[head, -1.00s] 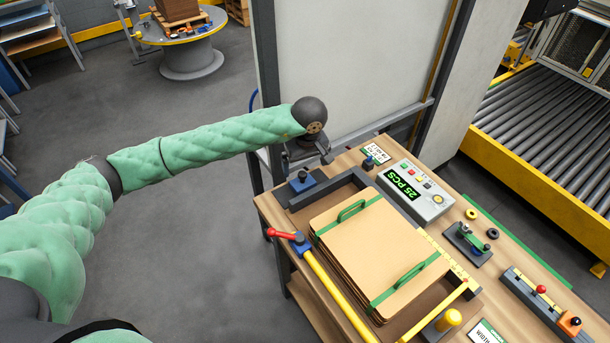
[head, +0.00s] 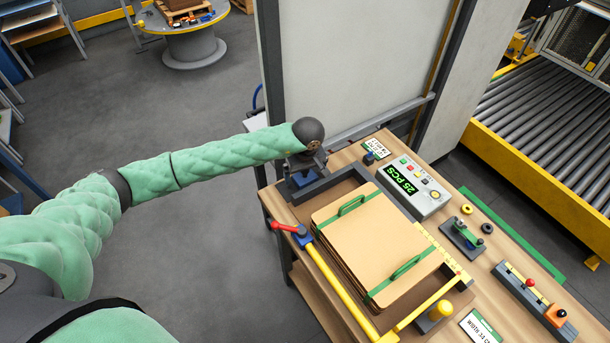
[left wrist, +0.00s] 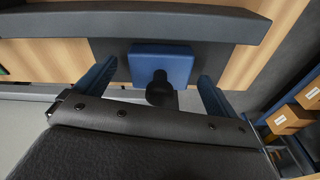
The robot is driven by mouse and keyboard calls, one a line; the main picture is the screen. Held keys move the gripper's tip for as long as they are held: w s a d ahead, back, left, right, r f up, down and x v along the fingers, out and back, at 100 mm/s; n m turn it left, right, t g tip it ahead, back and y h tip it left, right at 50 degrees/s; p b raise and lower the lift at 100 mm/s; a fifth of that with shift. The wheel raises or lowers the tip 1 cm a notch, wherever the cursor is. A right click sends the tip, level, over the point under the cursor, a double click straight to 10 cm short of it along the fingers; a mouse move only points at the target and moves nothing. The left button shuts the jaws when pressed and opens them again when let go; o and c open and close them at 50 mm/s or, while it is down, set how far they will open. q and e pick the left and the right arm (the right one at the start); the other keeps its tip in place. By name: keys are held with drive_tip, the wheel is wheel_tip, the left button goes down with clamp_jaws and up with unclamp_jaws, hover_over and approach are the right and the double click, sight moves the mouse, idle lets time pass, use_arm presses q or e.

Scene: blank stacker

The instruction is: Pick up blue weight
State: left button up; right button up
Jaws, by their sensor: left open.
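The blue weight (left wrist: 165,62) is a square blue block with a black knob, seen in the left wrist view beside a dark grey bar. In the head view it shows in part (head: 297,182) at the table's far left corner, below my left gripper (head: 306,166). The left gripper (left wrist: 153,82) is open. Its two fingers stand to the left and right of the knob, apart from it, with nothing held. The gap between fingertips and weight is hard to judge. My right gripper is not in view.
A yellow bar with red handle (head: 284,227) runs along the near side. A counter box (head: 412,189) stands behind. A pale wall panel (head: 360,60) rises beyond.

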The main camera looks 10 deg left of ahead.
use_arm(q)
drive_tip(key=shift+f, duration=0.2)
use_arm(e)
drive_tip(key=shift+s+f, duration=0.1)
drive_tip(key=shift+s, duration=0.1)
use_arm(q)
drive_tip(key=shift+c, duration=0.2)
drive_tip(key=c, duration=1.7)
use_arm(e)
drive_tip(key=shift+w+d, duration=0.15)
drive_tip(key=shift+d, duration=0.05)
use_arm(q)
drive_tip(key=shift+o, duration=0.2)
drive_tip(key=shift+r, duration=0.1)
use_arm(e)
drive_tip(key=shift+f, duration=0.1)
